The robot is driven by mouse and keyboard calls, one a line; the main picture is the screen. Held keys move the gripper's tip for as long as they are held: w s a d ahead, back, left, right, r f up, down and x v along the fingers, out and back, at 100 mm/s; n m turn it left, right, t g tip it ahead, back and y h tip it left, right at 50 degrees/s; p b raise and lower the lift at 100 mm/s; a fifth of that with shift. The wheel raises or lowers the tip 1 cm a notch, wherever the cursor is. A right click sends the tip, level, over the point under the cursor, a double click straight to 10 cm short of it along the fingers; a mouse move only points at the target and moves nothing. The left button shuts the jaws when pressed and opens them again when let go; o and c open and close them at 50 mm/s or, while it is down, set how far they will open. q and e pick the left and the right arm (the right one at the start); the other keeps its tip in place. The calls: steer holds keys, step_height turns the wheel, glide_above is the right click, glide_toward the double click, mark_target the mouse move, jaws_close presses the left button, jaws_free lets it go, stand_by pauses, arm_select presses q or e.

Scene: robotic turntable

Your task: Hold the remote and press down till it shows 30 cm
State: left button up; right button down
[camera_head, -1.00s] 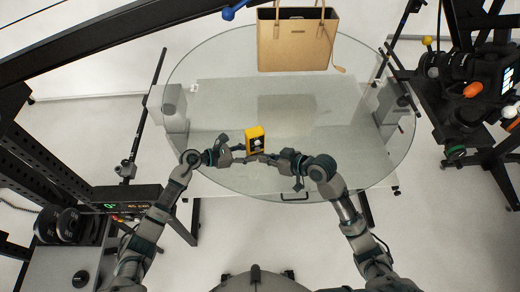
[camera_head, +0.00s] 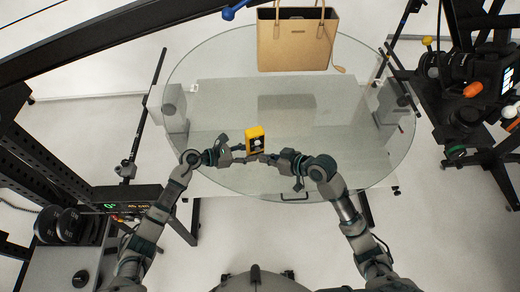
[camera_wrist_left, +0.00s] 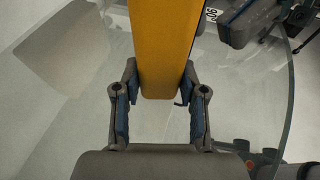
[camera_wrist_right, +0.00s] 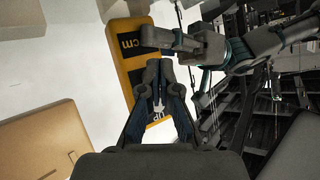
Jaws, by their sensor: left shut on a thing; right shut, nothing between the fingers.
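The yellow remote (camera_head: 255,132) stands upright above the glass table in the head view. My left gripper (camera_head: 238,149) is shut on it. In the left wrist view the remote's yellow body (camera_wrist_left: 165,45) sits between the fingers (camera_wrist_left: 160,100). In the right wrist view the remote (camera_wrist_right: 125,65) is tilted, with "cm" and "UP" lettering on its dark face. My right gripper (camera_head: 268,157) is shut and empty, with its tips (camera_wrist_right: 160,70) close in front of that face. Whether they touch it is unclear. The rest of the face is partly hidden by the grippers.
The round glass table (camera_head: 350,150) spreads beyond the grippers. A tan bag (camera_head: 295,45) stands at its far side. A dark display box (camera_head: 128,199) with small green and orange readouts, too small to read, is at the left. Weights (camera_head: 60,225) stand at lower left.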

steer(key=shift+w, duration=0.1)
steer(key=shift+w+a, duration=0.15)
steer(key=shift+w, duration=0.1)
steer(key=shift+w+a+r, duration=0.1)
steer(key=shift+w, duration=0.4)
stand_by(0.7)
steer(key=shift+s, duration=0.1)
stand_by(4.9)
steer(key=shift+s+d, duration=0.25)
steer(key=shift+s, duration=0.55)
steer(key=shift+s+d, duration=0.25)
steer(key=shift+s, duration=0.55)
steer(key=shift+s+d, duration=0.25)
steer(key=shift+s, duration=0.55)
steer(key=shift+s+d, duration=0.25)
steer(key=shift+s, duration=0.55)
